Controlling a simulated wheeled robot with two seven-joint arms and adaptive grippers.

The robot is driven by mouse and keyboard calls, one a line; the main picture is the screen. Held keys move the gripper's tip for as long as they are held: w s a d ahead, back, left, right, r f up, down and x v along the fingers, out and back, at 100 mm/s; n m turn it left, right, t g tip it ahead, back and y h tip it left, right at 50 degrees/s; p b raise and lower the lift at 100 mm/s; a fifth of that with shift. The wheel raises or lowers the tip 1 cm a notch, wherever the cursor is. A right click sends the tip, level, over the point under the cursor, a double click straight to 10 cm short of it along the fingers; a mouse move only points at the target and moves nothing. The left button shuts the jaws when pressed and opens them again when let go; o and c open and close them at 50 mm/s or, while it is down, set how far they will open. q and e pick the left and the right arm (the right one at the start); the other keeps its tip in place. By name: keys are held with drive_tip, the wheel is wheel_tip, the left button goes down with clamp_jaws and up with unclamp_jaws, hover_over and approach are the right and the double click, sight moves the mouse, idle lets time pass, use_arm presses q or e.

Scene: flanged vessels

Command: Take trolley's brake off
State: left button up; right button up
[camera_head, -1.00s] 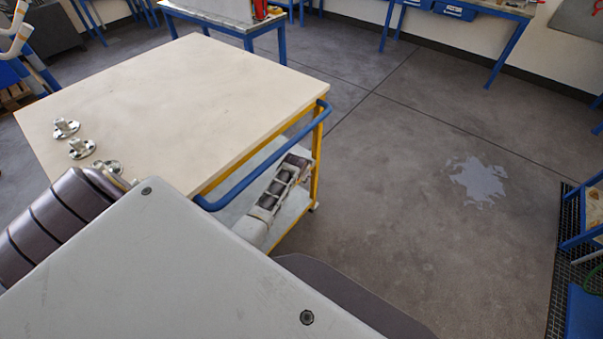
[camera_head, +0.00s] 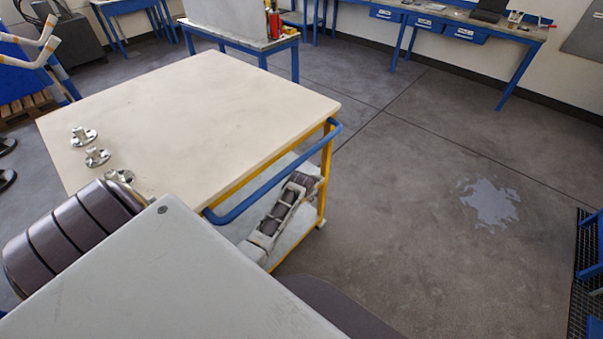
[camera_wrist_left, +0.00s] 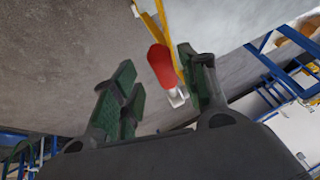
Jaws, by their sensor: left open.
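The trolley (camera_head: 200,110) has a pale top, a yellow frame and a blue push handle (camera_head: 275,180). In the left wrist view, a red brake lever (camera_wrist_left: 161,66) with a pale metal piece below it sits by the trolley's yellow frame (camera_wrist_left: 155,22). My left gripper (camera_wrist_left: 156,62) is open, its green-padded fingers on either side of the red lever in that view. I cannot tell how deep the lever lies between them, or whether they touch it. The brake is hidden in the head view. My right gripper is out of view.
Several metal flanged parts (camera_head: 96,156) stand on the trolley's top at the left. Blue benches (camera_head: 465,25) line the back. The floor to the right is clear, with a pale patch (camera_head: 490,203).

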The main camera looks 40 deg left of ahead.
use_arm(q)
drive_tip(key=s+d, duration=0.4)
drive_tip(key=s, duration=0.6)
idle(0.4)
idle(0.4)
